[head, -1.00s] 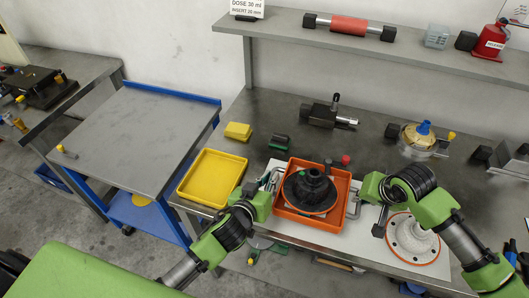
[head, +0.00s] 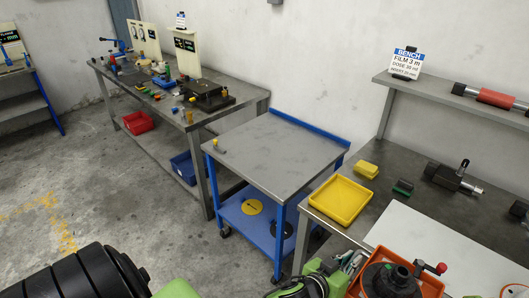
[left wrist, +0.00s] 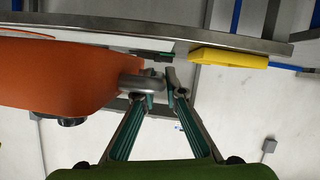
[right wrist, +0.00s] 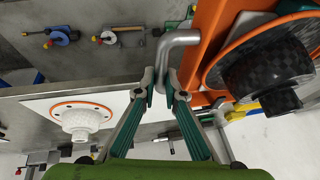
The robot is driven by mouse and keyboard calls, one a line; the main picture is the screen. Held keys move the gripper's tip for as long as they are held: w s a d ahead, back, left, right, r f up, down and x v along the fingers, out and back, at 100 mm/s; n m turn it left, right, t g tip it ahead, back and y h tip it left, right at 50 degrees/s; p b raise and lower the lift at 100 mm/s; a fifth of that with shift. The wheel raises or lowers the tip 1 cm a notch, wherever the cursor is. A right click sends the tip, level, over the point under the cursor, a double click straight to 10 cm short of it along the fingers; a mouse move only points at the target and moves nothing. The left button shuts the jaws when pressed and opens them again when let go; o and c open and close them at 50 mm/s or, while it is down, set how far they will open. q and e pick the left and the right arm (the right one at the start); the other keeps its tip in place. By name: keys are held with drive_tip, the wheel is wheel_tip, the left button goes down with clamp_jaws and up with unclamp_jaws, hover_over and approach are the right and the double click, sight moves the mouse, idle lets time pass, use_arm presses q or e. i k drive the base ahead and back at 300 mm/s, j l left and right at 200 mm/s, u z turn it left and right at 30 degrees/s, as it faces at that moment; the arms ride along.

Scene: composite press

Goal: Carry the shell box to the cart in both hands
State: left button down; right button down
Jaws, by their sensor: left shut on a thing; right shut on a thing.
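The shell box is an orange box (head: 432,288) with a dark shell (head: 390,280) in it, at the bottom right of the head view, partly cut off. My left gripper (left wrist: 170,90) is shut on the grey handle (left wrist: 138,84) at one end of the box. In the head view the left gripper (head: 345,266) is left of the box. My right gripper (right wrist: 163,84) is shut on the bent grey handle (right wrist: 178,38) at the other end.
A yellow tray (head: 338,200) and a small yellow block (head: 367,170) sit on the bench between box and cart. A white mat (head: 440,245) lies beyond the box. Another bench (head: 245,97) stands behind the cart. Open floor (head: 110,205) is at left.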

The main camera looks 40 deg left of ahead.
sight(281, 155)
drive_tip(key=i+j, duration=0.15)
drive_tip(key=j, duration=0.2)
drive_tip(key=i+j, duration=0.1)
drive_tip(key=j, duration=0.25)
drive_tip(key=i+j, duration=0.15)
drive_tip(key=j, duration=0.2)
drive_tip(key=i+j, duration=0.15)
drive_tip(key=j, duration=0.25)
drive_tip(key=i+j, duration=0.1)
drive_tip(key=j, duration=0.3)
drive_tip(key=i+j, duration=0.1)
drive_tip(key=j, duration=0.3)
drive_tip(key=i+j, duration=0.1)
drive_tip(key=j, duration=0.3)
drive_tip(key=i+j, duration=0.1)
drive_tip(key=j, duration=0.35)
drive_tip(key=i+j, duration=0.35)
